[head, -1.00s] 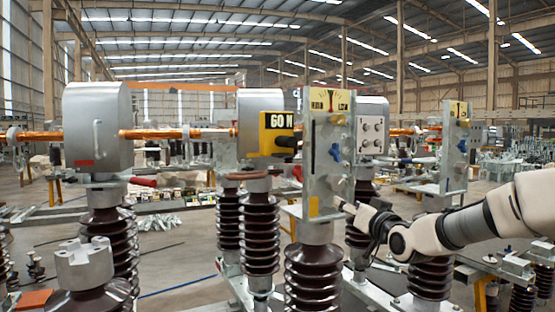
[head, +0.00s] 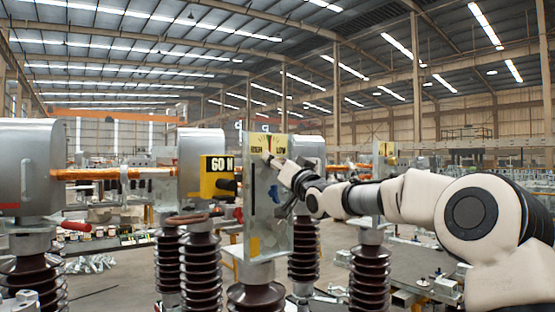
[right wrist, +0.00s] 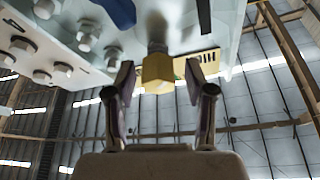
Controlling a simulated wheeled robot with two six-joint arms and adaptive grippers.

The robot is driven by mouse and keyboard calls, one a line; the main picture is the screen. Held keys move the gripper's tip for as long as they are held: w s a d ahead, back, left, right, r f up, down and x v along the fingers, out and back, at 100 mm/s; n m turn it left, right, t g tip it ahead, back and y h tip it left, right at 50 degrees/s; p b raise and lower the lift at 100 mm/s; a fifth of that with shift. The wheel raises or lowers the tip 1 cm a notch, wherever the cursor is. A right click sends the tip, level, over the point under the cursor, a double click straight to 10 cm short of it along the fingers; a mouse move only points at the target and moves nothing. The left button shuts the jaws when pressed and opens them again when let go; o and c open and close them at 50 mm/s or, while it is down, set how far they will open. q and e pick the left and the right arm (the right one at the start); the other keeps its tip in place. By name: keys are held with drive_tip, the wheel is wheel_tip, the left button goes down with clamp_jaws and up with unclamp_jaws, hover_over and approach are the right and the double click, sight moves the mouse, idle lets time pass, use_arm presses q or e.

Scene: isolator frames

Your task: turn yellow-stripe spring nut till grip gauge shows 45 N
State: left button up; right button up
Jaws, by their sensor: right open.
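The grip gauge (head: 217,177) is a yellow box with a dark display reading 60 N, left of an upright grey plate (head: 262,215). A HIGH/LOW dial (head: 268,146) tops this plate. My right gripper (head: 273,164) is at the plate's upper right, just under the dial. In the right wrist view, a yellow nut (right wrist: 157,70) on a metal stud sits between the two fingers of my right gripper (right wrist: 158,76). The fingers are open, one on each side, with small gaps visible. In the head view the nut is hidden or too small to tell. My left gripper is out of view.
Large grey cylindrical housings (head: 28,170) and brown ribbed insulators (head: 200,265) stand around the plate. A copper bar (head: 115,173) runs leftward. A second plate with a dial (head: 386,165) stands behind my right arm. A blue lever (right wrist: 118,10) lies near the fingers.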

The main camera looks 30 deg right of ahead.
drive_tip(key=shift+w+d+f, duration=0.1)
drive_tip(key=shift+f, duration=0.05)
drive_tip(key=shift+c, duration=0.3)
drive_tip(key=shift+w, duration=0.1)
drive_tip(key=c, duration=0.6)
clamp_jaws()
drive_tip(key=shift+n+y, duration=0.4)
drive_tip(key=shift+n, duration=0.1)
drive_tip(key=n+y+p, duration=0.1)
drive_tip(key=n, duration=0.2)
drive_tip(key=n+y+p, duration=0.1)
drive_tip(key=n+y, duration=0.1)
drive_tip(key=n, duration=0.1)
drive_tip(key=shift+n+y+p, duration=0.3)
drive_tip(key=shift+p, duration=0.05)
drive_tip(key=shift+n+g+y+p, duration=0.3)
drive_tip(key=shift+n+y+p, duration=0.3)
drive_tip(key=shift+n, duration=0.75)
drive_tip(key=shift+n+g+y+p, duration=0.3)
drive_tip(key=shift+n+y+p, duration=0.3)
drive_tip(key=shift+n, duration=0.75)
